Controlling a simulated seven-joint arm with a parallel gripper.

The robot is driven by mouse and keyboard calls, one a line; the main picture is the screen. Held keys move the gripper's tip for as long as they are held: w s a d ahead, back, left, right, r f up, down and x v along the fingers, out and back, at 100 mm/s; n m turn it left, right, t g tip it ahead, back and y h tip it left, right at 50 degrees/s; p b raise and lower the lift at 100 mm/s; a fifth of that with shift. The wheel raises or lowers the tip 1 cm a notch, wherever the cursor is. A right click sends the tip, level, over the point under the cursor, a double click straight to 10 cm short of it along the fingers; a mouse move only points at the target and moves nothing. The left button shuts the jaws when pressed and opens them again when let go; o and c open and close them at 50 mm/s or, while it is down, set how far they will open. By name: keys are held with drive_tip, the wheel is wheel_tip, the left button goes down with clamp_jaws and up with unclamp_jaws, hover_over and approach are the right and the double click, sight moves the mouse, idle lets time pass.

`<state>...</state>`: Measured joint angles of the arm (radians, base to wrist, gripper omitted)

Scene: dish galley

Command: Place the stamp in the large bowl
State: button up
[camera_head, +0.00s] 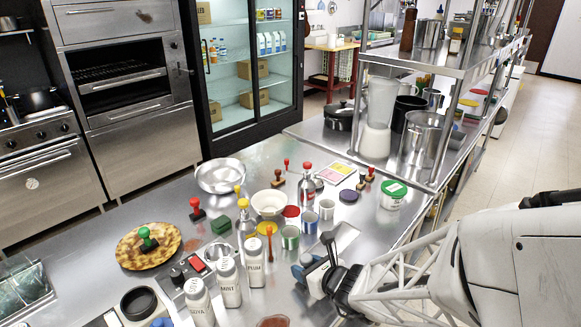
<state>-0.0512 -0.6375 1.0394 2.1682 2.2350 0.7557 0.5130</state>
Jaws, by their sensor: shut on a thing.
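Several stamps stand on the steel counter. One with a red handle (196,210) is left of centre, one with a green handle (148,238) stands on a round brown board (130,258), and others with red handles (278,178) are further back. The large metal bowl (220,176) is at the back left of the counter and looks empty. A smaller cream bowl (268,204) is in front of it to the right. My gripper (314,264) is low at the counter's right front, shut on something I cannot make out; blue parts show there.
White labelled shakers (228,283) stand at the front. Bottles, cups (290,238) and ink pads (349,195) crowd the middle between my gripper and the large bowl. A white tub with a green lid (393,194) and a steel shelf (430,70) are at the right.

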drive_tip(key=shift+f, duration=0.55)
drive_tip(key=shift+f, duration=0.15)
drive_tip(key=o, duration=1)
drive_tip(key=shift+v, duration=3.85)
drive_tip(key=shift+d+f, duration=0.1)
drive_tip(key=shift+d, duration=0.05)
